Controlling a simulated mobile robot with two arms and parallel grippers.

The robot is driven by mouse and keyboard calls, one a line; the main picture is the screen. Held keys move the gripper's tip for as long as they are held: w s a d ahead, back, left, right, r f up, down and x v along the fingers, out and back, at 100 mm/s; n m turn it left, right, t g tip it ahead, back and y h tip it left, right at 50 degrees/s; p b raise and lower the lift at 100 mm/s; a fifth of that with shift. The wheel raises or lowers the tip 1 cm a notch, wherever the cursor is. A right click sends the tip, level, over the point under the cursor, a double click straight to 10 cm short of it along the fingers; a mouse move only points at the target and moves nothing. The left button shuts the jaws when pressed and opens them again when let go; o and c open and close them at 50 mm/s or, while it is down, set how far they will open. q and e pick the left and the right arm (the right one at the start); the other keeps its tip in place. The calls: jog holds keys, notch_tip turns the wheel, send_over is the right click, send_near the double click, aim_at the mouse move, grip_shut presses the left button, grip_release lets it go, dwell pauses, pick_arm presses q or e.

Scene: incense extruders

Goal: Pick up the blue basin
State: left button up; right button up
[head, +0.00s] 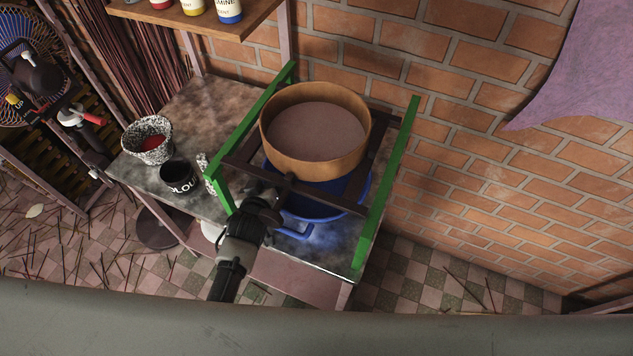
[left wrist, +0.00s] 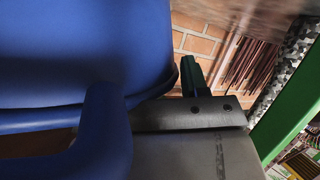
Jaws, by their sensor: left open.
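The blue basin (head: 345,188) sits on the stone-topped table, inside a green-and-brown frame and under a round tan sieve (head: 318,163). Its loop handle sticks out toward the front. The sieve and a frame bar hide much of the basin. My left gripper (head: 268,196) is at the front left of the basin, beside the frame's front bar. In the left wrist view the basin (left wrist: 75,50) fills the left side, with its handle (left wrist: 105,130) close to the camera. The left gripper is open; I see no grip on the basin. My right gripper is not in view.
A speckled bowl with red contents (head: 148,140) and a dark labelled cup (head: 180,178) stand left on the table. The green rails (head: 388,190) flank the basin. A shelf with bottles (head: 190,15) hangs above. A brick wall is behind. Sticks litter the tiled floor.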

pick_arm(q)
jog(key=shift+f, duration=0.1)
grip_shut()
dwell(0.3)
